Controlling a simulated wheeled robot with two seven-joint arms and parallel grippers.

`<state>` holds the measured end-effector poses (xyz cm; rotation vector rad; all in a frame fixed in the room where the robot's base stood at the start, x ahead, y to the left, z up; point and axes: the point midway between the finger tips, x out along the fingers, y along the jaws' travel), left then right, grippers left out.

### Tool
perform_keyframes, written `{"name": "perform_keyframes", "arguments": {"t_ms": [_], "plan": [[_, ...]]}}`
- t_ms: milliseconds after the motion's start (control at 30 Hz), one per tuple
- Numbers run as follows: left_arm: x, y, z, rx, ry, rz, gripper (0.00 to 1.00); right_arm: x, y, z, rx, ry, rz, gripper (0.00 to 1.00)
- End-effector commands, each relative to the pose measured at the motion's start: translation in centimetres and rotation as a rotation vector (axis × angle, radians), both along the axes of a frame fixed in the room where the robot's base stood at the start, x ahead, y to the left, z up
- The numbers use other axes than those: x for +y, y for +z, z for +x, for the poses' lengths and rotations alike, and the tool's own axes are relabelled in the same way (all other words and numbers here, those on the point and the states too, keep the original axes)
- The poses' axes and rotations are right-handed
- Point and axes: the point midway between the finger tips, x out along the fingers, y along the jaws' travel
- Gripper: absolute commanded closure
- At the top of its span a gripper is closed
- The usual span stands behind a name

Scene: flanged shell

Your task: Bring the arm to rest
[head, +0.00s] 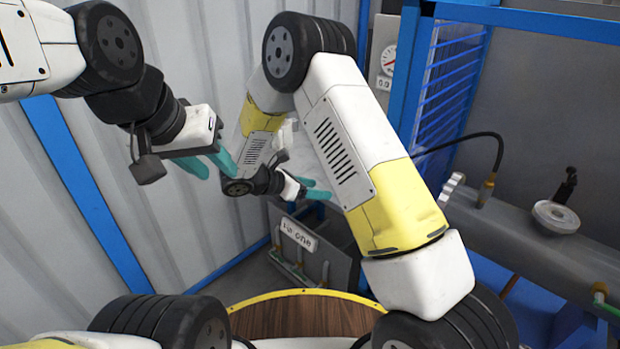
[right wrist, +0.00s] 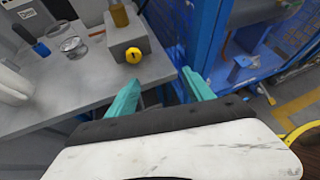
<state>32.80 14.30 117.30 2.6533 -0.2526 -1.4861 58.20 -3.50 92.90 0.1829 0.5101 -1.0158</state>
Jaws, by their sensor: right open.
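My right arm (head: 365,170) rises on the right in the head view and folds over at a high elbow. Its gripper (head: 314,189) hangs beyond the forearm, near the middle of the picture. In the right wrist view the right gripper's teal fingers (right wrist: 163,88) stand apart with nothing between them. They are above the floor gap beside a grey bench. My left gripper (head: 210,165) hangs at the upper left in front of the corrugated wall. Its two teal fingers look apart, and I see nothing held.
Blue framing (right wrist: 195,40) stands close to the right fingers.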

Motion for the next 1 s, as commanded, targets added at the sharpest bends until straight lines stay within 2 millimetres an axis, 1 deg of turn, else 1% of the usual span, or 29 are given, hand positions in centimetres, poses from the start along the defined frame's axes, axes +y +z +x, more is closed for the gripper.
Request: {"name": "perform_keyframes", "arguments": {"t_ms": [267, 367, 467, 600, 700, 833, 1000], "plan": [[0.0, 0.0, 0.0, 0.000, 0.000, 0.000, 0.64, -0.2, 0.3, 0.0, -0.004, -0.009, 0.007, 0.40], [0.0, 0.0, 0.0, 0.000, 0.000, 0.000, 0.64, -1.3, 1.7, -0.5, -0.022, -0.062, 0.052, 0.40], [0.0, 0.0, 0.0, 0.000, 0.000, 0.000, 0.64, -3.5, 4.3, -1.7, -0.061, -0.175, 0.146, 0.40], [0.0, 0.0, 0.0, 0.000, 0.000, 0.000, 0.64, -7.0, 8.4, -4.7, -0.141, -0.391, 0.332, 0.40], [0.0, 0.0, 0.0, 0.000, 0.000, 0.000, 0.64, -8.9, 10.8, -7.3, -0.205, -0.549, 0.471, 0.40], [0.0, 0.0, 0.0, 0.000, 0.000, 0.000, 0.64, -10.7, 13.6, -10.9, -0.295, -0.749, 0.658, 0.40], [0.0, 0.0, 0.0, 0.000, 0.000, 0.000, 0.64, -12.0, 16.7, -15.4, -0.420, -1.005, 0.909, 0.40]]}}
